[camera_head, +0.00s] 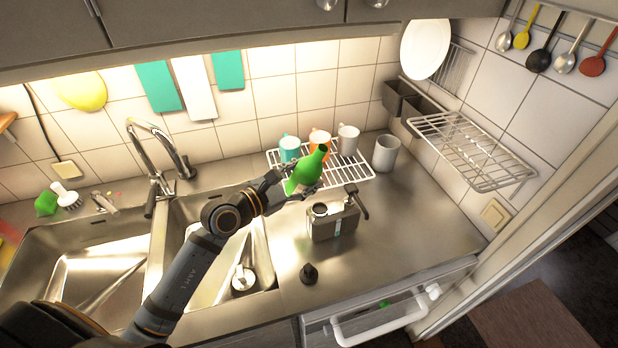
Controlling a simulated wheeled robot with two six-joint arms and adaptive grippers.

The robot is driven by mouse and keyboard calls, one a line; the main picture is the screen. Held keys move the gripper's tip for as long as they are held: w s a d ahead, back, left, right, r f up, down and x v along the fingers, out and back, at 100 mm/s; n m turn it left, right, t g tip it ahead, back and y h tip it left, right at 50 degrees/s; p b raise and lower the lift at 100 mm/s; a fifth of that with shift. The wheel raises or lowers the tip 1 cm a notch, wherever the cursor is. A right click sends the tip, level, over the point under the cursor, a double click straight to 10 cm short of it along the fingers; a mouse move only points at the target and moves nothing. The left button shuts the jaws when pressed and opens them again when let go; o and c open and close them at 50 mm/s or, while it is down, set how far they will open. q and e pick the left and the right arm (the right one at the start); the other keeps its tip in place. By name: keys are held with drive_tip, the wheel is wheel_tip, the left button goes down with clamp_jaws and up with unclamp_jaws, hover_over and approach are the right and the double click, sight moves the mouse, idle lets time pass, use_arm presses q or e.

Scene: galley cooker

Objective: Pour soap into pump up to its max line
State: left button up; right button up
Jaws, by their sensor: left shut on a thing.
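My left gripper (290,189) is shut on a green bottle (309,170), above the counter in front of the wire rack. The bottle is tilted, with its narrow neck up and to the right. The pump container (325,230), a grey box with a pale strip on its front, stands on the counter just below and to the right of the bottle. It has a round opening (320,209) on top and a dark pump head at its right. The level inside cannot be made out. No stream shows between bottle and container. My right gripper is not in view.
A small black cap-like piece (309,273) is on the counter near the front. Several mugs stand behind, including a grey cup (386,153) beside the wire rack (352,178). The sink basins (95,262) lie left, with a tall faucet (150,150). The right counter is clear.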

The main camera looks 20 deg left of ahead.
sight(286, 186)
use_arm(q)
drive_tip(key=shift+w+a+m+y, duration=0.25)
drive_tip(key=shift+a+m+y, duration=0.05)
drive_tip(key=shift+a+m, duration=0.6)
drive_tip(key=shift+f, duration=0.1)
drive_tip(key=shift+w+a+f+m+y+b, duration=0.1)
drive_tip(key=shift+a+f+m+b, duration=0.15)
drive_tip(key=shift+f, duration=0.15)
drive_tip(key=shift+s+a+f+m+y+b, duration=0.1)
drive_tip(key=shift+f+m+b, duration=0.1)
drive_tip(key=shift+f+b, duration=0.15)
drive_tip(key=shift+w+a+f+m+y+b, duration=0.1)
drive_tip(key=shift+a+f+m+b, duration=0.15)
drive_tip(key=shift+f, duration=0.15)
drive_tip(key=shift+a+f, duration=0.15)
drive_tip(key=shift+f, duration=0.2)
drive_tip(key=shift+w+f+m+b, duration=0.1)
drive_tip(key=shift+m+b, duration=0.2)
drive_tip(key=shift+w+a+f+m+g+y+b, duration=0.15)
drive_tip(key=shift+a+f+m+y+b, duration=0.25)
drive_tip(key=shift+f+b, duration=0.2)
drive_tip(key=shift+a+f+m+g+y+b, duration=0.15)
drive_tip(key=shift+a+f+m+y+b, duration=0.15)
drive_tip(key=shift+f+m+b, duration=0.25)
